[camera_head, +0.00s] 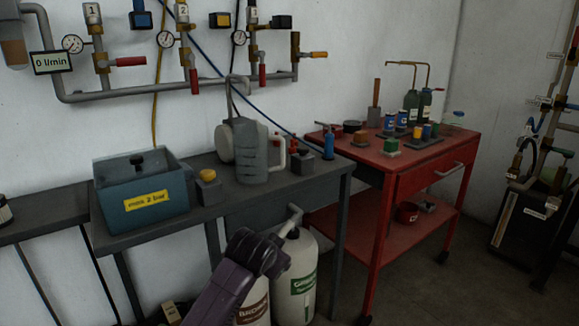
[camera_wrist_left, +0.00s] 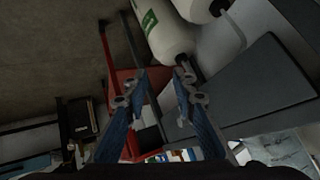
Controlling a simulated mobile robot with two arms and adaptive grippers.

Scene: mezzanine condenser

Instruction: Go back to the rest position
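My left gripper (camera_wrist_left: 158,88) shows in the left wrist view. Its two blue fingers stand apart with nothing between them, so it is open and empty. Behind the fingers are a grey table top (camera_wrist_left: 265,90), part of a red cart (camera_wrist_left: 122,78) and a white cylinder (camera_wrist_left: 165,35). In the head view a purple-grey arm link of mine rises from the bottom edge in front of the cylinders. No gripper fingers can be made out there. My right gripper is in neither view.
The grey table (camera_head: 270,192) bears a blue-grey box (camera_head: 142,198), a yellow-button box (camera_head: 208,187) and a grey jug (camera_head: 250,152). White cylinders (camera_head: 297,280) stand below it. The red cart (camera_head: 400,180) with bottles is at right. Pipes with valves (camera_head: 180,92) run along the wall.

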